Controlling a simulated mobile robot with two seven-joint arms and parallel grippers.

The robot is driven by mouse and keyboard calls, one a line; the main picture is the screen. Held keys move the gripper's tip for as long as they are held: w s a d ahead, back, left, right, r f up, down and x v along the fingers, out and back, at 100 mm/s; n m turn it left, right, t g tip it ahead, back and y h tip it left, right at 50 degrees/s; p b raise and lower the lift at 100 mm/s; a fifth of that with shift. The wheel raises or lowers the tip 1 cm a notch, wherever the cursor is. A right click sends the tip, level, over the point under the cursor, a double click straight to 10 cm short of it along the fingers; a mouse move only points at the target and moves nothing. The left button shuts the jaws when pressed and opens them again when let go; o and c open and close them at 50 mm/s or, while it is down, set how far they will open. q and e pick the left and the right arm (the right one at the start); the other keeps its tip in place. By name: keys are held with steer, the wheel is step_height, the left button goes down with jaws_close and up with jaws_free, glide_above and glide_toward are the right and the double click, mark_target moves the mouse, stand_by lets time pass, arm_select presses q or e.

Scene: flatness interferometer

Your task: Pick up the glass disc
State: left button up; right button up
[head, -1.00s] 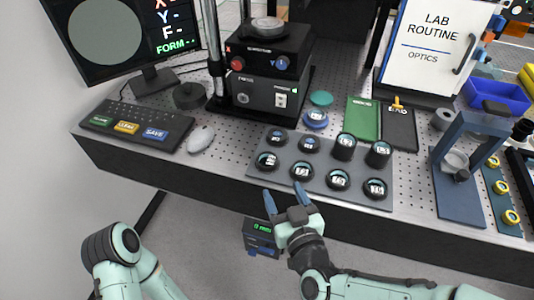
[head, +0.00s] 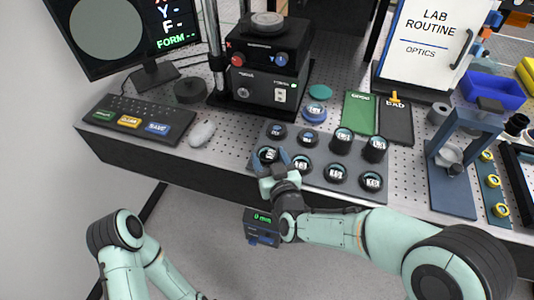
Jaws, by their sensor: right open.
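Several small discs with printed labels sit in round black holders on a grey plate (head: 322,181) near the table's front edge. The front-left holder (head: 268,154) is closest to my right gripper. Which disc is the glass disc I cannot tell from the labels. My right gripper (head: 287,160) is open and empty, with its fingertips over the front-left part of the plate, just right of that holder. Its fingers partly cover the plate. My left gripper is out of view; only part of my left arm shows at the bottom left.
Behind the plate stand a black instrument (head: 266,84), a teal disc (head: 320,92) and green (head: 359,112) and black (head: 395,122) trays. A mouse (head: 202,133) and keyboard (head: 137,122) lie left. A blue-grey stand (head: 451,190) is right.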

steer(key=shift+c, duration=0.3)
steer(key=shift+r, duration=0.1)
steer(key=c, duration=0.8)
